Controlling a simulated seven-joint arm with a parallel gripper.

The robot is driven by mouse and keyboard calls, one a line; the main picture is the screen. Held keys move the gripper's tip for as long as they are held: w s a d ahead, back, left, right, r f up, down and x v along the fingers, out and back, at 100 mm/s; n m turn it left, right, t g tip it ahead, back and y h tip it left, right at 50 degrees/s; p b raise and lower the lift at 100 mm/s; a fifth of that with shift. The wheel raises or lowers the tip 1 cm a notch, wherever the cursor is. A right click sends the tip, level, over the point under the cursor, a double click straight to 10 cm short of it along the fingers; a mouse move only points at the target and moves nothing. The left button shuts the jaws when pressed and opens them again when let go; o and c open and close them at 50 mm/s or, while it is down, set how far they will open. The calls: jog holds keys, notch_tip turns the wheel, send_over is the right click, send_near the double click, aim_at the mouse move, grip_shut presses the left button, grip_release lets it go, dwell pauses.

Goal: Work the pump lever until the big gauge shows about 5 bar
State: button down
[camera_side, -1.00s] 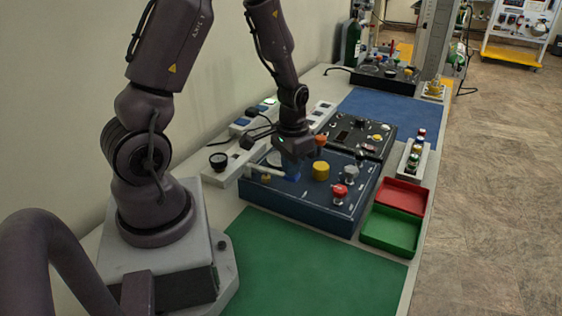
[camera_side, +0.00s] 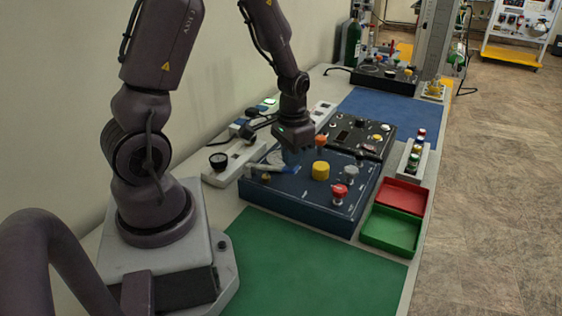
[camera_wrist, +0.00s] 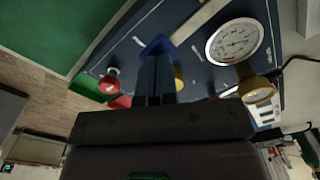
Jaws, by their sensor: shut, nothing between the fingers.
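The pump lever, a pale bar (camera_wrist: 198,22) with a blue grip (camera_wrist: 155,46), sits on the dark blue panel (camera_side: 300,205); its bar (camera_side: 262,168) also shows in the side view. My gripper (camera_wrist: 155,58) is shut and empty, its fingertips pointing at the blue grip. In the side view my gripper (camera_side: 291,160) is over the left part of the panel, by the lever's end. I cannot tell whether they touch. The big gauge (camera_wrist: 234,41), a round white dial, is right of the lever in the wrist view; its needle is too small to read.
A yellow knob (camera_side: 321,170), a red knob (camera_side: 339,191) and a grey knob (camera_side: 351,173) stand on the panel. Red (camera_side: 403,183) and green (camera_side: 365,240) trays lie to the right. The green mat (camera_side: 300,275) in front is clear.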

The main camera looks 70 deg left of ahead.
aim_at(291, 170)
jog(key=shift+f, duration=1.95)
jog(key=shift+r, duration=2)
jog(key=shift+r, duration=3.5)
jog(key=shift+s+d+n, duration=0.3)
jog(key=shift+s+d, duration=0.05)
jog(key=shift+s, duration=0.25)
jog(key=s+d+r+m+t, duration=0.1)
jog(key=s+d+r+t, duration=0.1)
jog(key=d+r, duration=0.4)
jog(key=s+d+r+m+t, duration=0.2)
jog(key=s+d+r+t, duration=0.1)
jog(key=s+d+r, duration=0.2)
notch_tip(291, 170, up, 4)
jog(key=shift+d+r+m+t, duration=0.1)
jog(key=shift+d+m+t, duration=0.2)
jog(key=shift+d, duration=0.8)
